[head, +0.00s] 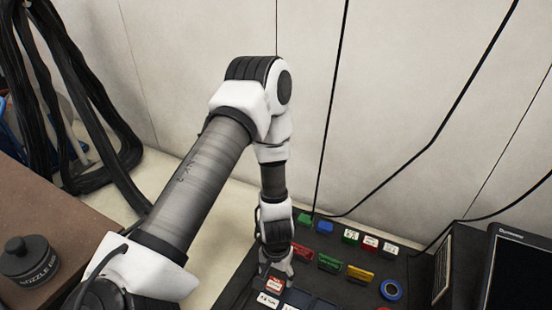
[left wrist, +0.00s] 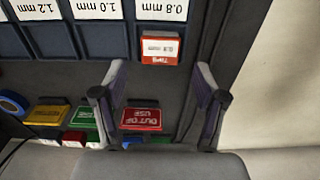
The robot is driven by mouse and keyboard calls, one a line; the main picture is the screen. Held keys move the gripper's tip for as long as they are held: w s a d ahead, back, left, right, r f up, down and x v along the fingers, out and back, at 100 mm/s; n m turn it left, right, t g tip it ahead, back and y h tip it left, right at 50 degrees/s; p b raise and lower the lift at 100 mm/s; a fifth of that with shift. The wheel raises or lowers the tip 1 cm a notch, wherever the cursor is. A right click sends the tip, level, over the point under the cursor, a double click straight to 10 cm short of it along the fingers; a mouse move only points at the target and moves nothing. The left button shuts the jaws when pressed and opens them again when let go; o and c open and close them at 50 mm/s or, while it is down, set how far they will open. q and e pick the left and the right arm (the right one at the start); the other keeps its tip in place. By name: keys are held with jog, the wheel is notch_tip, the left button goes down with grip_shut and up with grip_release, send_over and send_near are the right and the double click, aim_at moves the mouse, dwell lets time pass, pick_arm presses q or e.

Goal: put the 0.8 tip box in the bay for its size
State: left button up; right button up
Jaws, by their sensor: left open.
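The 0.8 tip box (left wrist: 161,50), red with a white label, sits in the dark blue bay column marked 0.8 mm (left wrist: 165,10) in the left wrist view. It is at the end of that bay nearest my gripper; how deep it sits I cannot tell. It also shows in the head view (head: 274,284), just below my left gripper (head: 277,268). The bays marked 1.0 mm (left wrist: 103,40) and 1.2 mm (left wrist: 45,40) look empty. My left gripper (left wrist: 160,97) is open, its fingers apart and holding nothing. My right gripper is out of view.
A red out-of-use sign (left wrist: 140,120), a yellow sign (left wrist: 45,115) and a blue tape roll (head: 391,289) are on the dark bench. A monitor (head: 520,268) stands at right. A nozzle pot (head: 28,262) is on the brown table at left. Cables hang along the wall.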

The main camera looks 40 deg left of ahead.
aim_at(276, 283)
pick_arm(q)
notch_tip(276, 283, up, 8)
jog(key=p, duration=0.5)
jog(key=s+d+f+m, duration=0.3)
jog(key=s+d, duration=0.4)
jog(key=s, duration=0.5)
jog(key=shift+d+f, duration=0.25)
jog(key=shift+f, duration=0.45)
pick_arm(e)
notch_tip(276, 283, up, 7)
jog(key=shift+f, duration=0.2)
pick_arm(q)
jog(key=shift+s, duration=0.15)
